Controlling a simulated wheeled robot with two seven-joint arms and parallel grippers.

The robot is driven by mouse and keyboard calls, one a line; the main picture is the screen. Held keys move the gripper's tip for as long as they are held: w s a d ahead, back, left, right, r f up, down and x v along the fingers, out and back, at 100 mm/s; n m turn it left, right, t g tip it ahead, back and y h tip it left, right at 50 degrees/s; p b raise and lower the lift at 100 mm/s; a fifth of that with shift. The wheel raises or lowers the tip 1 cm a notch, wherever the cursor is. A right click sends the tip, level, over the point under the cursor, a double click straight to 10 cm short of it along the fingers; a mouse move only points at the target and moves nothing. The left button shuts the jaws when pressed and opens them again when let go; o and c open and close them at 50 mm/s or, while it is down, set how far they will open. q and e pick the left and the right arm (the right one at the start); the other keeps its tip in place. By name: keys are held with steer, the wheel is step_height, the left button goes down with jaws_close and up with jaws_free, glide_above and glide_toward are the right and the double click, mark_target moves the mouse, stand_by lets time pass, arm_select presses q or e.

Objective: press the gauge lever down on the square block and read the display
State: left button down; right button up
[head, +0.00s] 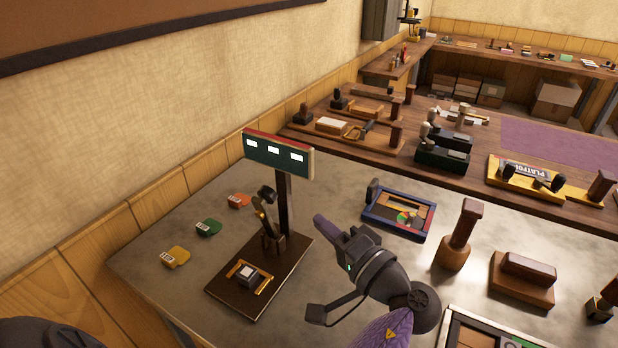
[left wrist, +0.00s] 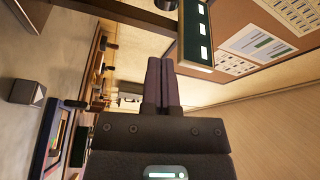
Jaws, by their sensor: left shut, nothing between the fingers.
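The press stands on a dark base (head: 222,288) on the metal table. A post (head: 284,205) carries a green display with three white windows (head: 278,152); no reading can be made out. The lever (head: 260,214) is tilted up, its black knob (head: 267,193) high. The square block (head: 248,273), with a pale top, sits between brass-coloured guides on the base, apart from the knob. My left gripper (head: 322,224) is shut and empty, right of the post and apart from the lever. Its closed fingers (left wrist: 161,82) show below the display (left wrist: 196,40) in the left wrist view. My right gripper is not in view.
Yellow (head: 175,257), green (head: 208,228) and red (head: 239,201) tags lie left of the press. A blue-framed tray (head: 428,221), a wooden-handled stamp (head: 457,240) and a brown block (head: 522,278) stand to the right. A wooden bench with several tools lies behind.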

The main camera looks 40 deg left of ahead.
mark_target(269, 216)
arm_select(q)
steer(key=x, duration=0.9)
steer(key=shift+s+a+r+g, duration=0.2)
steer(key=shift+a+r+g, duration=0.15)
steer(key=shift+a, duration=0.1)
